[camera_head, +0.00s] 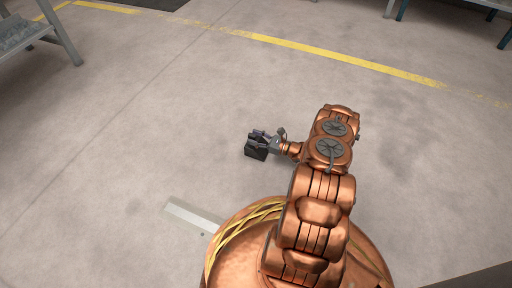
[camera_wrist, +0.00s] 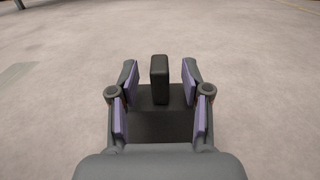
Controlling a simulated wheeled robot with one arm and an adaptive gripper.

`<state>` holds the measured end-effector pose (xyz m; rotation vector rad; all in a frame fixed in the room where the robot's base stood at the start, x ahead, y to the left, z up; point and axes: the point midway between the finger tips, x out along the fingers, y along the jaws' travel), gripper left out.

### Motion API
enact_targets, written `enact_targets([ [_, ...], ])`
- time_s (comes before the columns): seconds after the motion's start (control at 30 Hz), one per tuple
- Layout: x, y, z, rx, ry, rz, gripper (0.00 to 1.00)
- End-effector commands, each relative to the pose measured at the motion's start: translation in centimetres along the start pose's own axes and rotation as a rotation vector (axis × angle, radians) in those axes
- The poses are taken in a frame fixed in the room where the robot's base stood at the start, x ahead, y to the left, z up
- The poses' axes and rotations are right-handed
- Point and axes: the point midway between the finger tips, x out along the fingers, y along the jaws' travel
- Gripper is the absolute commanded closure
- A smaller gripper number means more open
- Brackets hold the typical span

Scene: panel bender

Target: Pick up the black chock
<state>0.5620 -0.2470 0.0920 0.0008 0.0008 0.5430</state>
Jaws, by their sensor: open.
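The black chock (camera_head: 255,154) lies on the concrete floor in the head view, left of my copper arm. In the wrist view the black chock (camera_wrist: 150,124) shows a wide dark base and an upright block rising from its far part. My gripper (camera_head: 262,138) is over the chock, reaching in from the right. In the wrist view my gripper (camera_wrist: 174,82) is open, with one purple-padded finger on each side of the upright block. Gaps show between the block and both pads. The near part of the chock is hidden by the gripper's body.
A flat light metal strip (camera_head: 193,216) lies on the floor near my base. A yellow line (camera_head: 340,57) crosses the floor beyond. The floor around the chock is clear.

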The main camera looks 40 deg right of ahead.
Motion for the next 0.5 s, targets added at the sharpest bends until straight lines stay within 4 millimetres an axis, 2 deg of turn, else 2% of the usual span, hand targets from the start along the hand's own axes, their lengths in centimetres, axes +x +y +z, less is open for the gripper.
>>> enact_targets([
  [0.13,-0.04,-0.03,0.06,0.000,0.000,-0.001,0.54],
  [0.5,-0.04,-0.03,0.07,-0.001,-0.001,0.000,0.93],
])
